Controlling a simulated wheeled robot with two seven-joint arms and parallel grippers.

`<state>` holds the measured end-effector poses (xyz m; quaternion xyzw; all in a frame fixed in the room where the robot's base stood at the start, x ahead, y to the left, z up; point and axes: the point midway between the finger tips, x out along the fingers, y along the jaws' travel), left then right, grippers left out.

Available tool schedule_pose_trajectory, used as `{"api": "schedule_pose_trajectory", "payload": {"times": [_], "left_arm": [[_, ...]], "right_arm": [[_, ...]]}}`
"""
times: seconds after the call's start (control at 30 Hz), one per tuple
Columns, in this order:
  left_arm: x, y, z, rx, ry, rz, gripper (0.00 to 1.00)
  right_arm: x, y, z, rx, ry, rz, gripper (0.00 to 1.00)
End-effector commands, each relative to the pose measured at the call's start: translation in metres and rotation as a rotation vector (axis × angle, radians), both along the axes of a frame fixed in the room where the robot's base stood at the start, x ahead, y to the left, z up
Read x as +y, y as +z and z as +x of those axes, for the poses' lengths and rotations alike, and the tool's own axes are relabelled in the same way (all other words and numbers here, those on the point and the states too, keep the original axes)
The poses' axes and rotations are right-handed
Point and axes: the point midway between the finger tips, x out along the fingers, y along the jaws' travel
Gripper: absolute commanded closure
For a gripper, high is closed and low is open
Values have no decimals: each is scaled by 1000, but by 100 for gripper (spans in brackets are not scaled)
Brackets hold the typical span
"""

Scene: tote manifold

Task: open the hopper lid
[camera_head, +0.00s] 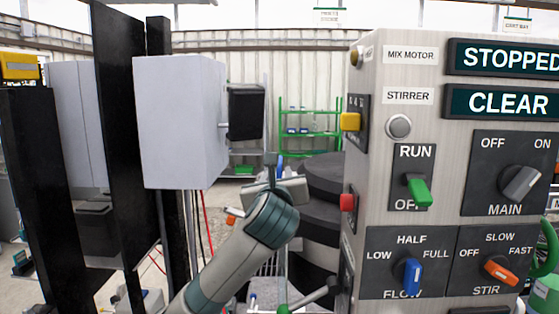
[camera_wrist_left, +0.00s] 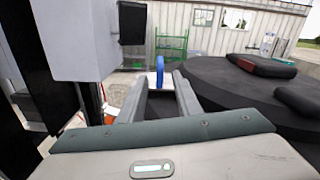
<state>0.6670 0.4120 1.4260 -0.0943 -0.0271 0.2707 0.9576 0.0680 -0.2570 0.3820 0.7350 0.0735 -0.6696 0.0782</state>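A dark round lid (camera_wrist_left: 235,92), which looks like the hopper lid, lies flat at the right of the left wrist view. In the head view, dark round shapes (camera_head: 325,178) show behind the control panel and are partly hidden by it. A blue upright handle (camera_wrist_left: 159,74) stands at the lid's left edge. My left gripper (camera_wrist_left: 162,84) is open, with one finger on each side of the blue handle in the picture. I cannot tell whether the fingers touch it or how deep it sits between them. My right gripper is not in view.
A control panel (camera_head: 385,215) with knobs and switches fills the head view's right side. A grey box (camera_head: 180,120) on a black post stands left of my left arm. Dark padded bars (camera_wrist_left: 262,66) lie on the lid. A green rack (camera_head: 310,125) stands behind.

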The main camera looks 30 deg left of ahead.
Motion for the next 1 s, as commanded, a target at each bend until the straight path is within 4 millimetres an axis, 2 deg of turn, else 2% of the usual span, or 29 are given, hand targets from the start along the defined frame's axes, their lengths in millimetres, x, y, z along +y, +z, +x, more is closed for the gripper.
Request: {"api": "schedule_pose_trajectory", "payload": {"times": [0.2,0.6,0.8,1.0], "left_arm": [[21,2,34,4,2,-2,69],[57,1,93,4,1,-2,69],[67,1,110,1,0,-1,69],[70,0,115,1,0,1,69]], "right_arm": [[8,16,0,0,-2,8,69],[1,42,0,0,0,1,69],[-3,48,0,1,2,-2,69],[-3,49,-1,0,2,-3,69]]}}
